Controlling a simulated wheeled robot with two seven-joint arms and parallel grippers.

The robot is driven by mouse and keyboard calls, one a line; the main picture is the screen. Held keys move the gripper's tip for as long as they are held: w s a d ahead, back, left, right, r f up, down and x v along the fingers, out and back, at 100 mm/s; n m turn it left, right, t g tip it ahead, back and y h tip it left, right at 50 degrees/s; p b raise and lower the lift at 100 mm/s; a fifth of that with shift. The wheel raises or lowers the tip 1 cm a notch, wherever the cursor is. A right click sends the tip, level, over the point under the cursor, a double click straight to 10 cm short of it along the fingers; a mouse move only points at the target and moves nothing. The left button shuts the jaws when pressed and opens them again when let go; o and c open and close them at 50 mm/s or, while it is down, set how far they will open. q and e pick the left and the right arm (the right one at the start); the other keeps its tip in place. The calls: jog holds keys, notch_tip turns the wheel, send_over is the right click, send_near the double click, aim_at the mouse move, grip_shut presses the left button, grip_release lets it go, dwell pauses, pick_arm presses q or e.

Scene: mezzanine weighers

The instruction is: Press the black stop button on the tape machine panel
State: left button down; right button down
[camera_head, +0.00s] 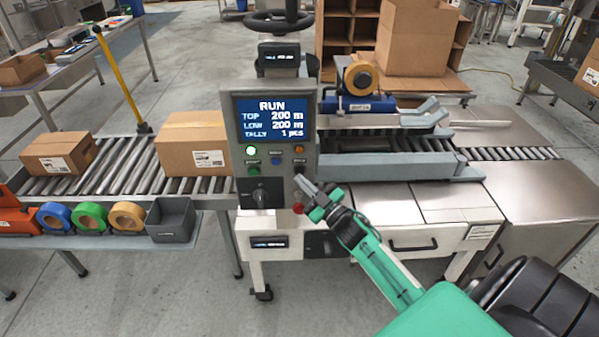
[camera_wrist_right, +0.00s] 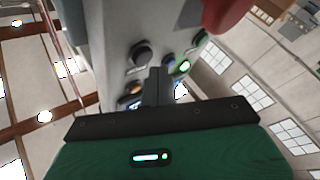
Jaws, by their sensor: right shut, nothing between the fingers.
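The tape machine panel (camera_head: 229,135) is a grey upright box with a lit blue screen (camera_head: 270,117) reading RUN, TOP 200 m, LOW 200 m, TALLY 1 pcs. Below the screen are two rows of small buttons, with a glowing green lamp (camera_head: 250,150) at upper left. A black button (camera_head: 299,162) is at the lower right; it also shows in the right wrist view (camera_wrist_right: 141,53). My right gripper (camera_head: 302,182) is shut and empty, its tips just below that button. In the wrist view its fingertips (camera_wrist_right: 159,73) overlap the panel beside the black button; contact cannot be told.
A red knob (camera_head: 298,208) sits just below my right gripper, and a dark rotary switch (camera_head: 261,194) is to its left. Cardboard boxes (camera_head: 190,140) stand on the left roller conveyor (camera_head: 123,180). A tape roll (camera_head: 361,78) sits on the machine at right.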

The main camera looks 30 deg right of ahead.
jog(key=shift+w+d, duration=0.1)
jog(key=shift+w, duration=0.05)
dwell(0.3)
jog(key=shift+w+d, duration=0.15)
jog(key=shift+w, duration=0.1)
jog(key=shift+w+d, duration=0.2)
jog(key=shift+w, duration=0.1)
dwell(0.7)
jog(key=shift+s, duration=0.1)
jog(key=shift+s+a, duration=0.45)
jog(key=shift+s, duration=0.15)
jog(key=shift+s+a+p, duration=0.25)
jog(key=shift+s+p, duration=0.15)
jog(key=shift+p, duration=0.1)
jog(key=s+a, duration=0.1)
jog(key=s+a+p, duration=0.1)
jog(key=s, duration=0.1)
jog(key=shift+s, duration=0.25)
